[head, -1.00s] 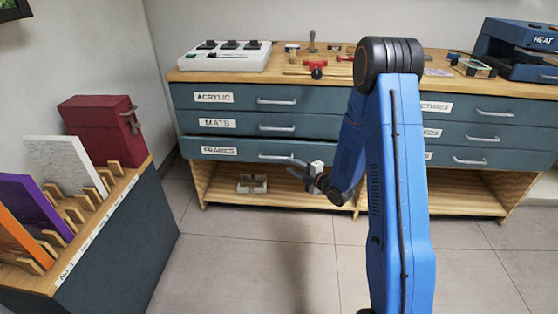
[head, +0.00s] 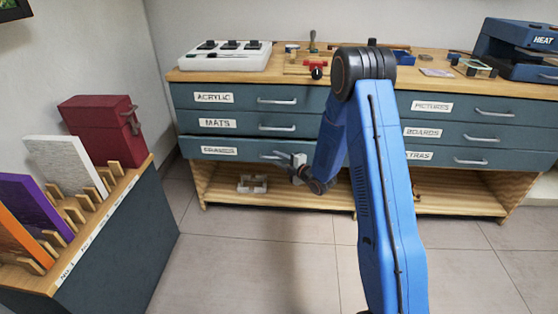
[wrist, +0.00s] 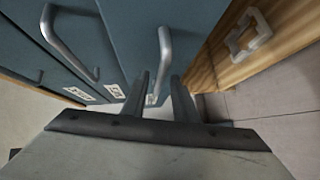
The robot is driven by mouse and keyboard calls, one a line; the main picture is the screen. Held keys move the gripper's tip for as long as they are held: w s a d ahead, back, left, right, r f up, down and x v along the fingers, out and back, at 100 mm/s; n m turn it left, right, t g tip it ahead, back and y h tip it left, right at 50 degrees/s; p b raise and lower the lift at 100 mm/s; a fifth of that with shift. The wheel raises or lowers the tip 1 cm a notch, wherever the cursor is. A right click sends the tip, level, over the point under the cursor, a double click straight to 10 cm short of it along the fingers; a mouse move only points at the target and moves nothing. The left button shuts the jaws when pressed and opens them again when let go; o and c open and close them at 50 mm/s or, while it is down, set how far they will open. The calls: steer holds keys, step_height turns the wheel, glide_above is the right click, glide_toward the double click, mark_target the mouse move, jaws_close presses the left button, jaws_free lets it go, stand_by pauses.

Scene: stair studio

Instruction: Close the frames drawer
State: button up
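The frames drawer (head: 240,152) is the blue-grey bottom-left drawer, labelled FRAMES, under the MATS drawer (head: 240,124). It seems to stand out slightly from the drawers above. Its silver bar handle (wrist: 165,55) shows in the wrist view just ahead of my gripper's fingers. My gripper (wrist: 160,95) is open, one dark finger on each side of the handle's near end. In the head view my gripper (head: 284,157) is at the handle, partly covering it. I cannot tell whether the fingers touch it.
The ACRYLIC drawer (head: 240,97) looks shut. A small whitish object (head: 252,184) sits on the open shelf below. A side rack (head: 110,215) with panels and a red box (head: 100,130) stands at the left. The tiled floor between is clear.

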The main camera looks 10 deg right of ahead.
jaws_close()
steer(key=shift+w, duration=0.15)
steer(key=shift+w+d+r, duration=0.1)
steer(key=shift+w+d, duration=0.1)
steer(key=shift+w, duration=0.4)
steer(key=shift+w+d+f, duration=0.1)
steer(key=shift+w+d, duration=0.15)
steer(key=shift+w, duration=0.4)
steer(key=shift+w+d+r, duration=0.1)
steer(key=shift+w+d, duration=0.1)
steer(key=shift+w, duration=0.4)
steer(key=shift+o, duration=0.9)
jaws_free()
steer(key=shift+d, duration=0.1)
steer(key=v, duration=1.7)
steer(key=shift+s, duration=0.15)
